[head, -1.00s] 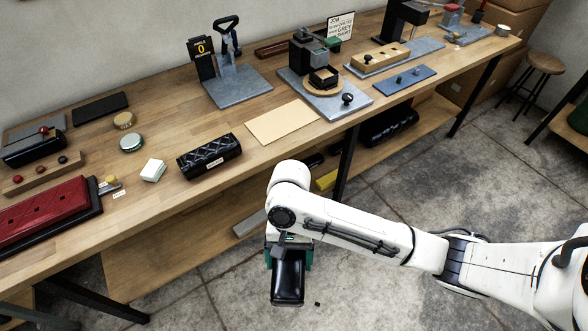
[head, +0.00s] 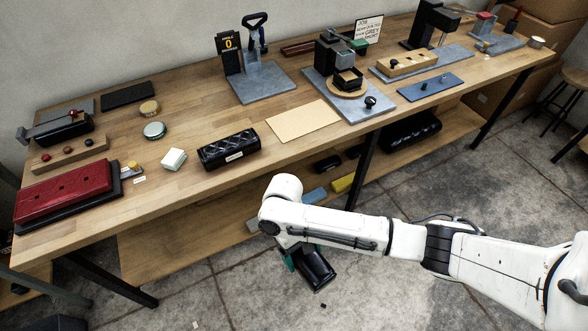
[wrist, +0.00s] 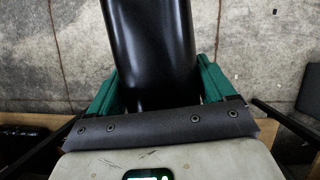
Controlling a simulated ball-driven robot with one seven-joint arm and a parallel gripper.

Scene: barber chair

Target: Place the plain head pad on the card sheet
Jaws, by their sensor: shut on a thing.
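The plain head pad, smooth and black, is in my gripper (head: 300,262), below and in front of the bench edge, over the floor. The pad (head: 314,268) tilts down to the right in the head view. In the wrist view the pad (wrist: 150,50) sits between the green fingers of my gripper (wrist: 158,88), which are shut on it. The card sheet (head: 303,121) is a bare tan rectangle flat on the bench top, above and behind my gripper. A quilted black head pad (head: 228,150) with a small label lies on the bench left of the sheet.
A grey fixture with a round wooden seat (head: 350,88) stands right of the card sheet. A display stand on a grey plate (head: 262,83) is behind it. The bench's front edge and a dark leg (head: 364,170) lie near my arm. A red padded piece (head: 65,190) is far left.

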